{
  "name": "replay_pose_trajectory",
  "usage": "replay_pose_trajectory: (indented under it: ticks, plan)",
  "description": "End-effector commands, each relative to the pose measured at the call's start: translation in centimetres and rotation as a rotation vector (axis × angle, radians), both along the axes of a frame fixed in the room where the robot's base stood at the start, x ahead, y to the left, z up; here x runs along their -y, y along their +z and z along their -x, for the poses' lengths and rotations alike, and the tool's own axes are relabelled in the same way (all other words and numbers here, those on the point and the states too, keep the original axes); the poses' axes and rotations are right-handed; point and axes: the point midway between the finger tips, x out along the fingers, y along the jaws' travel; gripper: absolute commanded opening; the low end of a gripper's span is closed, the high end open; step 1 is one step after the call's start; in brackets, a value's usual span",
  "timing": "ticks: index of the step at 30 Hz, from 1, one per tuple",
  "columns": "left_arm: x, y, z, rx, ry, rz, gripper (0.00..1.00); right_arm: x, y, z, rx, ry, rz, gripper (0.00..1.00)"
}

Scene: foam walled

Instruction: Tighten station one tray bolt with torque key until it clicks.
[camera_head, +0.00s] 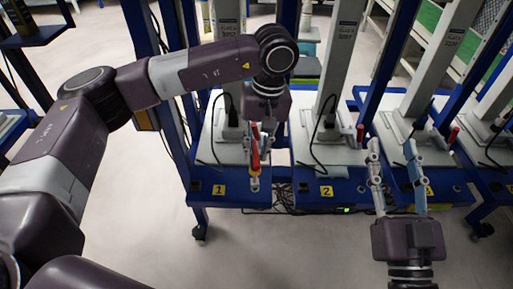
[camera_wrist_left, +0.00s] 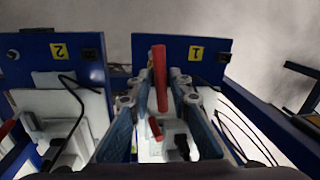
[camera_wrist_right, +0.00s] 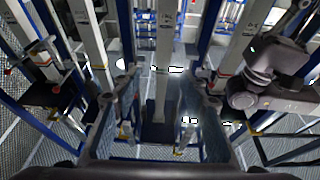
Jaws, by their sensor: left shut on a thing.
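My left gripper (camera_head: 254,176) reaches down over station one, marked by a yellow label 1 (camera_head: 219,189). It is shut on a red-handled tool that looks like the torque key (camera_head: 255,150). In the left wrist view the red handle (camera_wrist_left: 160,78) stands between the fingertips (camera_wrist_left: 157,88). A smaller red part (camera_wrist_left: 155,128) shows beyond, between the fingers. The tray bolt cannot be made out; the fingers and key cover that area. My right gripper (camera_head: 396,160) is open and empty, in front of the stations to the right of label 2.
Station two (camera_head: 310,184) stands right beside station one, with a red handle (camera_head: 360,132) and a black cable (camera_head: 314,140). Blue frame posts (camera_head: 170,70) rise around the stations. Cables lie on the floor beneath. The grey floor (camera_head: 270,245) in front is clear.

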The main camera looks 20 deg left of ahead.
Motion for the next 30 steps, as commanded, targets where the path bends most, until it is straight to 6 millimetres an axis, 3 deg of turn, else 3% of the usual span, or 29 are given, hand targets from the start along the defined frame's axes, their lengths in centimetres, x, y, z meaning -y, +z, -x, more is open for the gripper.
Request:
replay_pose_trajectory:
  ticks: [30]
  plan:
    - [0.1,0.0,0.1,0.005,0.410,0.012,0.00,0.1,-3.7,-0.8,-0.170,-0.006,0.043,0.40]
